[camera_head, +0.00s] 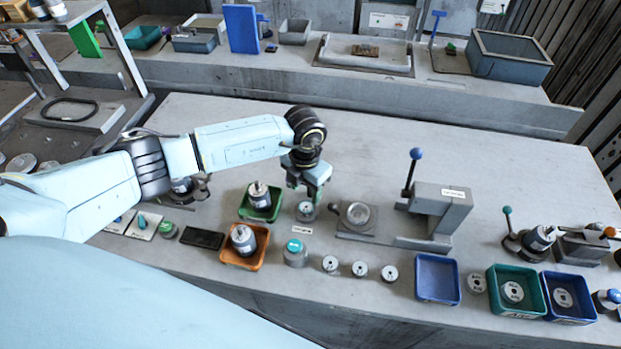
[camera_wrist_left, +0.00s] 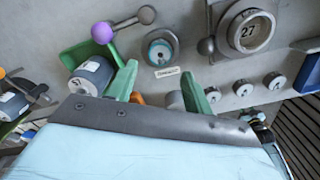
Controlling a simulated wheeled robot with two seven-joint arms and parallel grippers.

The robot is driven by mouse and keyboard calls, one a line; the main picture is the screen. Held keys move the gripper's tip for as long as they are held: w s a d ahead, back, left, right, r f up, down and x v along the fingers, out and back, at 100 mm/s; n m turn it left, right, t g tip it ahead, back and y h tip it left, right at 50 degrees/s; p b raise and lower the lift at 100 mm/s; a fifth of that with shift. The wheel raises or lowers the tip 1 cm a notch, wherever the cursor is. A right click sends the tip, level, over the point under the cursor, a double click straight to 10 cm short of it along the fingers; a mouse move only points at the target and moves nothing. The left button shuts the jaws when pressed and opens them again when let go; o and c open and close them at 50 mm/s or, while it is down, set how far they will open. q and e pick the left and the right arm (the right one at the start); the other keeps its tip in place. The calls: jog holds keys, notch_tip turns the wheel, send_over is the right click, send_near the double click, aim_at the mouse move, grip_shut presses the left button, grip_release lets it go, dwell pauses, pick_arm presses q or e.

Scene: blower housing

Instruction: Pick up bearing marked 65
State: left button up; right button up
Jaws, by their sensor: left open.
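Three small pale round bearings lie in a row on the bench in the head view: a left one (camera_head: 330,263), a middle one (camera_head: 360,268) and a right one (camera_head: 390,273). They also show in the left wrist view (camera_wrist_left: 243,89). I cannot read 65 on any of them. My left gripper (camera_head: 307,196) points down, open and empty, over a round grey fixture (camera_head: 306,212), behind the bearing row. Its green fingers (camera_wrist_left: 160,90) show apart in the left wrist view. A round part marked 27 (camera_wrist_left: 247,30) sits at upper right there. My right gripper is out of view.
A green tray (camera_head: 244,210) and an orange tray (camera_head: 229,257) with motors stand left of the row. A teal-topped cylinder (camera_head: 295,254) stands beside it. Right are a grey press (camera_head: 440,212), an empty blue tray (camera_head: 437,260) and trays holding round parts. The bench's back is clear.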

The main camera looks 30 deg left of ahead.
aim_at(306, 207)
pick_arm(q)
jog(key=shift+s+f+b, duration=0.15)
jog(key=shift+f+b, duration=0.45)
jog(key=shift+f, duration=0.3)
notch_tip(306, 207, down, 4)
jog(key=b, duration=0.3)
jog(key=shift+f+b, duration=0.3)
jog(key=shift+f, duration=0.1)
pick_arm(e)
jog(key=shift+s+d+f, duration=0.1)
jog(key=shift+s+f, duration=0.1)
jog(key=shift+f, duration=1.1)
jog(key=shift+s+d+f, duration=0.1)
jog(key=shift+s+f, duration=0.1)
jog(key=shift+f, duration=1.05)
pick_arm(q)
jog(key=shift+c, duration=0.4)
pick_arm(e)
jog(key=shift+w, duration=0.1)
pick_arm(q)
jog(key=c, duration=0.9)
jog(key=shift+o, duration=0.2)
jog(key=shift+r, duration=0.2)
